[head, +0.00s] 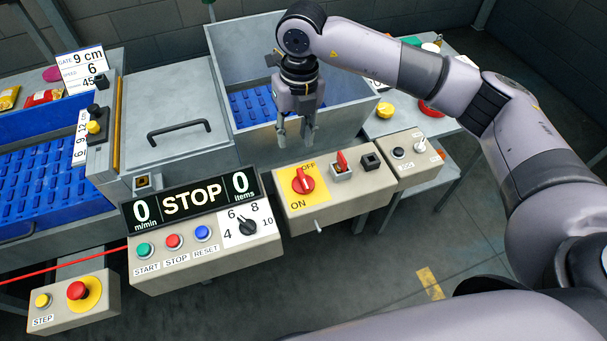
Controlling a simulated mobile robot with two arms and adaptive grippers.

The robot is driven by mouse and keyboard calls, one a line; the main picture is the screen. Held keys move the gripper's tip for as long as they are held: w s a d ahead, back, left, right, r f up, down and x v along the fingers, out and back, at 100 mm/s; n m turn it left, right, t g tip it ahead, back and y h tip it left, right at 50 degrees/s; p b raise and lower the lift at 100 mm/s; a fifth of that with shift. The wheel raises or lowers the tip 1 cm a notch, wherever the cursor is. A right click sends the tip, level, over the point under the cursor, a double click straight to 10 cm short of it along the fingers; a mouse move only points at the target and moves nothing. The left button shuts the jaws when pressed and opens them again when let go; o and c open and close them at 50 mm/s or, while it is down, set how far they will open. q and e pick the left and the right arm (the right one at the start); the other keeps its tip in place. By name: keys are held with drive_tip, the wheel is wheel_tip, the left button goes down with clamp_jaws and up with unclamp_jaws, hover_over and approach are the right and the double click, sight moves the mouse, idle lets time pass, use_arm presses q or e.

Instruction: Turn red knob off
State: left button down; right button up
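The red knob (303,182) sits on a yellow plate (290,190) on the beige switch box, with OFF printed at its upper right and ON at its lower left. The knob's handle is slanted; I cannot tell for sure which label it points to. My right gripper (296,143) hangs above and behind the box, fingers pointing down, apart and empty. It is not touching the knob. My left gripper is not in view.
A red flip switch (342,162) stands right of the knob. A display reading STOP (191,203) and a panel with START, STOP and RESET buttons are to the left. A metal bin (350,117) lies behind. Floor is clear in front.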

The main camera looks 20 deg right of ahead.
drive_tip(key=d, duration=0.2)
drive_tip(key=h+p, duration=0.1)
drive_tip(key=p, duration=0.4)
approach(303, 178)
wheel_tip(303, 178, down, 8)
drive_tip(key=shift+s+r, duration=0.15)
drive_tip(key=shift+f+p, duration=0.3)
drive_tip(key=shift+f, duration=0.5)
drive_tip(key=shift+c, duration=0.3)
clamp_jaws()
